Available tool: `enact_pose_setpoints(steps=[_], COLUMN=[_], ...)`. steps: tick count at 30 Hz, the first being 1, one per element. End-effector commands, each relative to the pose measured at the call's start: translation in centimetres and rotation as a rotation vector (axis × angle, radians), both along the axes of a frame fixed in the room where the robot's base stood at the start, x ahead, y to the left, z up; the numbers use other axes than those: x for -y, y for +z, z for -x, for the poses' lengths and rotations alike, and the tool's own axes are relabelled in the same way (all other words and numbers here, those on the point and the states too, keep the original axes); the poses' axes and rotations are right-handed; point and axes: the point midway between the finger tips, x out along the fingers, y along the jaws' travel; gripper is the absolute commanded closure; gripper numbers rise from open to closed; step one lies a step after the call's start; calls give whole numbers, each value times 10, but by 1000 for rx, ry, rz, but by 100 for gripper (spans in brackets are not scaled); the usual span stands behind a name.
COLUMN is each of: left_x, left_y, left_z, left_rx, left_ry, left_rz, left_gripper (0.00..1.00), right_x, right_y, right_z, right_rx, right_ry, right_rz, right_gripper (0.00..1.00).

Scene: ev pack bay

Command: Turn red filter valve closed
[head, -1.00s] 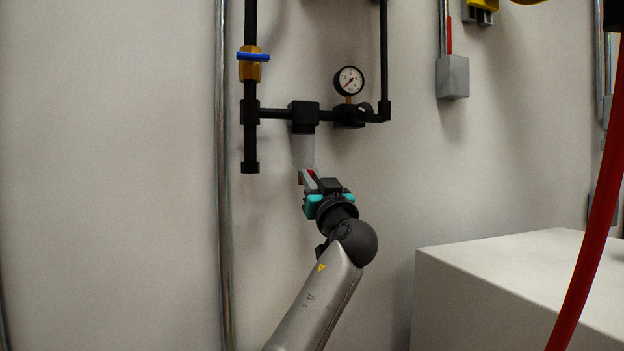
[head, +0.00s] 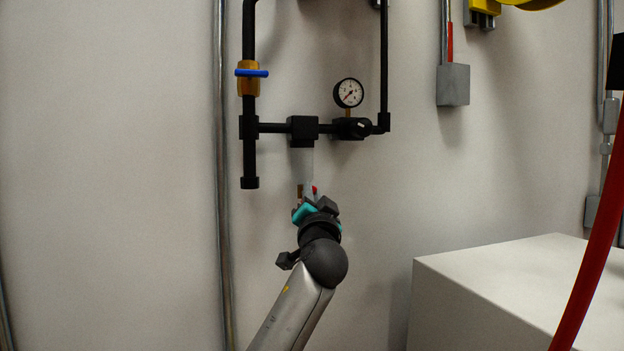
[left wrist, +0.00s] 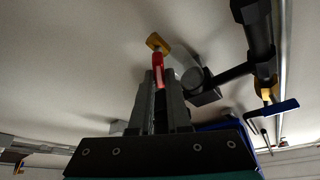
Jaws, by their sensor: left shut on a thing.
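The red filter valve handle (left wrist: 158,72) is between the fingers of my left gripper (left wrist: 160,88) in the left wrist view. Its brass body (left wrist: 157,42) shows just beyond the fingertips. In the head view only a small red bit of the handle (head: 314,190) shows, below the pale filter bowl (head: 302,164) on the black pipework (head: 275,127). My left gripper (head: 308,204) reaches up from below and is shut on the handle. Its fingers are largely hidden behind its own body there. My right gripper is not in view.
A blue-handled valve (head: 252,73) sits on the upright pipe at the left. A pressure gauge (head: 348,93) is right of the filter. A steel conduit (head: 223,200) runs down the wall. A pale cabinet (head: 510,275) and red hose (head: 590,230) are at the right.

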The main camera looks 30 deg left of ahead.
Motion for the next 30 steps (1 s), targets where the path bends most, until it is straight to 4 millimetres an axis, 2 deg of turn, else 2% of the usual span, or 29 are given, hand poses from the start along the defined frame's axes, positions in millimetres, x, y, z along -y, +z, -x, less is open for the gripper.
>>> enact_pose_setpoints(steps=[1, 3, 12, 18, 30], left_x=[-1, 0, 0, 0, 0], left_y=[4, 4, 1, -1, -4], left_z=[0, 0, -1, -1, -2], left_rx=[-41, -90, -306, -445, -662], left_ry=[1, 1, 2, 3, 3], left_rz=[-27, -71, -257, -378, -562], left_gripper=[100, 100, 100, 100, 100], right_x=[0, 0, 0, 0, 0], right_y=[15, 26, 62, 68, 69], right_z=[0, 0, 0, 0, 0], right_rx=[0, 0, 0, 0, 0], right_ry=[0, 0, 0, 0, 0], right_rz=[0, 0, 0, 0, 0], right_gripper=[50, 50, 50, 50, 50])
